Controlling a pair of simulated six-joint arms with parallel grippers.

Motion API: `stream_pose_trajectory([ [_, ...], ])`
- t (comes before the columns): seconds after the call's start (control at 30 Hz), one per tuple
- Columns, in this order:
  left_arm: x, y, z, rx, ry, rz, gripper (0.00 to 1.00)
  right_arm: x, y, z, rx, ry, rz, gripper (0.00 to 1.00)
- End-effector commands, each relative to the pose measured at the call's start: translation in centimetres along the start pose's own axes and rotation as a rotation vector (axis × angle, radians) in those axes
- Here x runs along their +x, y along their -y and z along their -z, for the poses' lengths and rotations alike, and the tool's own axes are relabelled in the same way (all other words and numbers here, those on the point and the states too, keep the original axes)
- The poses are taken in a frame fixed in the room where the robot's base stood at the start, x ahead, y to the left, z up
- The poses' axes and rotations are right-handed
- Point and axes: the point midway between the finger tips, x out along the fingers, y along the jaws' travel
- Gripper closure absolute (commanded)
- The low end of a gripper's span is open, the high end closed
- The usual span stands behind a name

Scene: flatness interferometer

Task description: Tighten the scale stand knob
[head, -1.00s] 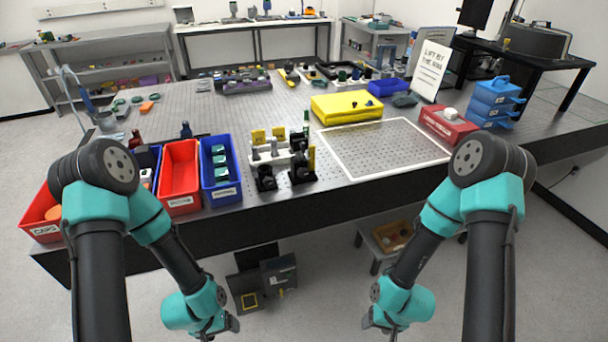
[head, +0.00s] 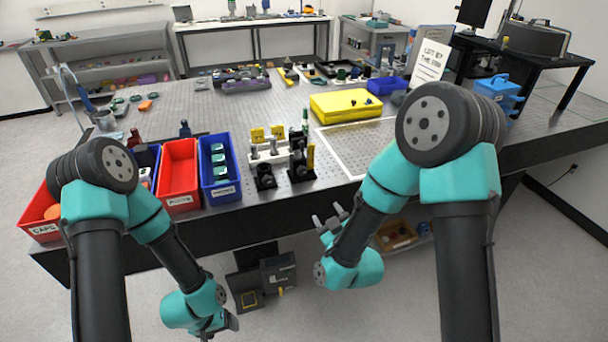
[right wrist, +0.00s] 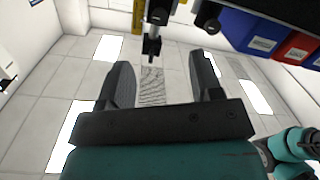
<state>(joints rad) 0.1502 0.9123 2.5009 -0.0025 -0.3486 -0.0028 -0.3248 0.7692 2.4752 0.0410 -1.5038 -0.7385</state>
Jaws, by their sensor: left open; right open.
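A small black stand (head: 300,170) with an upright yellow strip (head: 311,157) is at the front edge of the optical table (head: 250,222). It looks like the scale stand, but its knob is too small to make out in the head view. In the right wrist view a yellow strip (right wrist: 139,15) and a black knob-like part (right wrist: 152,46) appear above and between my open fingers. My right gripper (head: 330,220) is open and empty, in front of and below the table edge. My left gripper (head: 226,326) is low at the front left, open, its fingers partly hidden.
A second black mount (head: 265,177) and a white holder (head: 270,153) stand beside the stand. Blue (head: 220,190) and red (head: 179,190) bins are to the left. A yellow case (head: 346,106) lies behind, and a white-outlined area (head: 345,150) is to the right.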

Motion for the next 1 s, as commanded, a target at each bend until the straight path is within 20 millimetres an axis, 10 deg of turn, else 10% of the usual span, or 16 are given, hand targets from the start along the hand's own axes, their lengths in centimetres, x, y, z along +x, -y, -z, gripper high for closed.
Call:
stream_pose_trajectory([
  [0.57, 0.0, 0.0, 0.0, 0.000, 0.000, 0.000, 0.23, 0.6, -0.1, 1.8, -0.036, -0.059, -0.030, 0.41],
  [1.0, 0.0, 0.0, 0.0, 0.000, 0.000, 0.000, 0.23, 6.5, -0.3, 2.1, -0.035, -0.060, -0.030, 0.41],
])
